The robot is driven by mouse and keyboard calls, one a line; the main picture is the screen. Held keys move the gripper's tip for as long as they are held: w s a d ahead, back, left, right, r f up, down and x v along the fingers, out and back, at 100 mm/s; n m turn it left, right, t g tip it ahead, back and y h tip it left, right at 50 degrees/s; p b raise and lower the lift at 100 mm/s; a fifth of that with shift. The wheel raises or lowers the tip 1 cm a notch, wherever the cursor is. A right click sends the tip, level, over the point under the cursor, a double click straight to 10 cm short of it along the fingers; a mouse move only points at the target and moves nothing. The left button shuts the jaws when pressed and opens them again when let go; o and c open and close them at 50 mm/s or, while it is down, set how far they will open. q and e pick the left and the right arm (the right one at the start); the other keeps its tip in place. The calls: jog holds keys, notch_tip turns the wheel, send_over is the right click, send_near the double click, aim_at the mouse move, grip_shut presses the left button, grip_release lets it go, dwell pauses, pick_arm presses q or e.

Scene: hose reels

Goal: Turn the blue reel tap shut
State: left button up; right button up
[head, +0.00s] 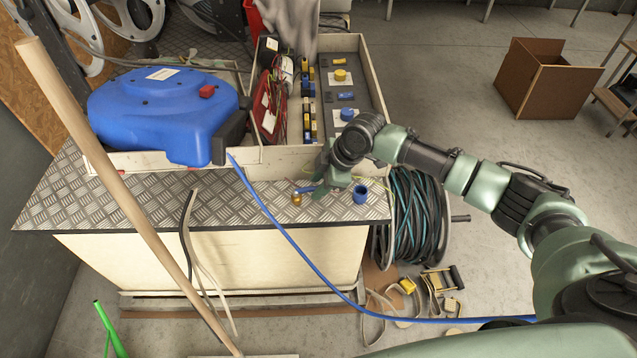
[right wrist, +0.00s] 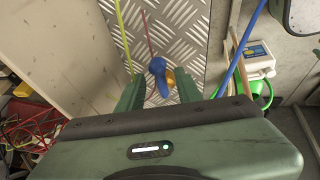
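The blue hose reel (head: 165,105) sits at the left of the bench in the head view, with a blue hose (head: 285,235) running from it. A small brass tap (head: 297,198) with a blue lever (head: 306,189) is on the metal plate near the bench's front edge. My right gripper (head: 322,188) is low over the plate, just right of the tap. In the right wrist view the blue lever (right wrist: 159,78) and a bit of brass (right wrist: 170,78) show between its two separated fingers. I cannot tell whether either finger touches the lever. My left gripper is not in view.
A blue cup-like piece (head: 360,193) stands on the plate right of my gripper. An open box (head: 281,155) with red cables and tools lies behind. A wooden pole (head: 110,180) leans across the left. A cable drum (head: 415,215) stands beside the bench.

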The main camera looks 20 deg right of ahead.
grip_shut()
jog(key=shift+d+f, duration=0.1)
dwell(1.2)
